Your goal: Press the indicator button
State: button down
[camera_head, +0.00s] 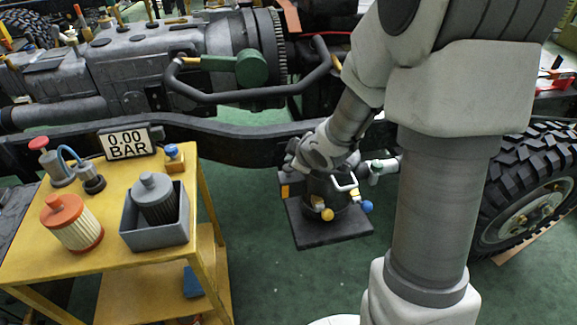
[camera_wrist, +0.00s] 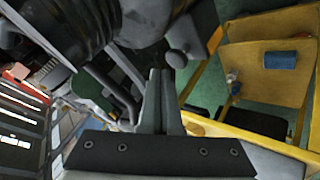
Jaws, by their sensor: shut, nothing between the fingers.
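A small yellow block with a blue round top (camera_head: 174,155), which looks like a push button, stands at the back right corner of the yellow cart (camera_head: 130,267). To its left is a white display (camera_head: 127,142) reading 0.00 BAR. My gripper (camera_wrist: 164,76) shows in the wrist view with its grey fingers together and nothing between them. In the head view my wrist is to the right of the cart, by the chassis rail, apart from the button. The fingertips cannot be made out there. I cannot identify the button in the wrist view.
The cart carries a grey bin with a dark filter (camera_head: 155,200), an orange-capped filter (camera_head: 72,222) and a red-knobbed fitting (camera_head: 55,165). The dark chassis rail (camera_head: 240,140) runs behind the cart. A large tyre (camera_head: 535,180) is at right. Green floor shows between.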

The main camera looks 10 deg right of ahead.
jog(key=shift+f+b, duration=0.35)
jog(key=shift+f, duration=0.05)
jog(key=shift+f+b, duration=0.65)
jog(key=shift+f, duration=0.05)
dwell(0.6)
dwell(0.4)
jog(key=shift+r+p, duration=1.05)
jog(key=shift+r, duration=0.05)
notch_tip(320, 180, up, 5)
jog(key=p, duration=0.5)
jog(key=shift+r, duration=0.1)
